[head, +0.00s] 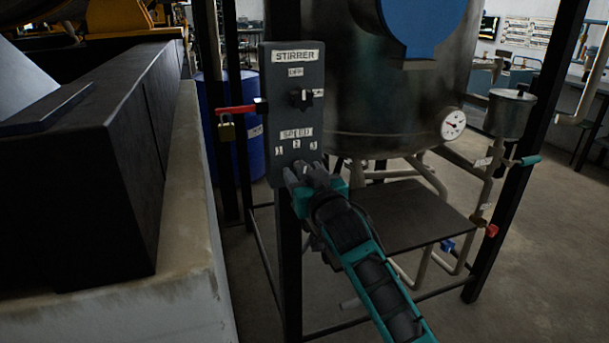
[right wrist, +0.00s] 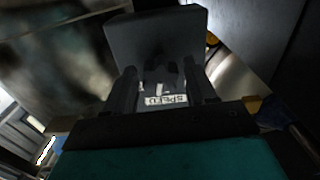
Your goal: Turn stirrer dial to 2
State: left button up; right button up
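The dark stirrer panel (head: 277,110) stands on a black post in the head view. It has a STIRRER label, an upper switch knob (head: 301,98) between OFF and ON tags, and a SPEED label with 1, 2 and 3 below. My right gripper (head: 303,173) is at the panel's lower end, just below the numbers, and covers the speed dial there. In the right wrist view its two fingers stand apart, with the upside-down SPEED label (right wrist: 166,100) and dark shapes, perhaps the dial, showing between them. The dial's pointer cannot be made out. My left gripper is out of view.
A red-handled valve (head: 235,109) with a brass padlock (head: 227,131) sits left of the panel. A steel vessel (head: 400,120) with a gauge (head: 453,124) stands behind to the right, above a dark shelf (head: 405,213). A long dark block (head: 90,170) fills the left.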

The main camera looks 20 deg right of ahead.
jog(key=c, duration=0.7)
jog(key=shift+r+n+p, duration=0.2)
jog(key=shift+n+p, duration=0.3)
jog(key=shift+p, duration=0.4)
jog(key=shift+c, duration=0.3)
jog(key=shift+n+p, duration=0.3)
jog(key=shift+n, duration=0.1)
jog(key=shift+f, duration=0.1)
jog(key=shift+f+n, duration=0.1)
jog(key=shift+n, duration=0.2)
jog(key=o, duration=1.1)
jog(key=shift+c, duration=0.2)
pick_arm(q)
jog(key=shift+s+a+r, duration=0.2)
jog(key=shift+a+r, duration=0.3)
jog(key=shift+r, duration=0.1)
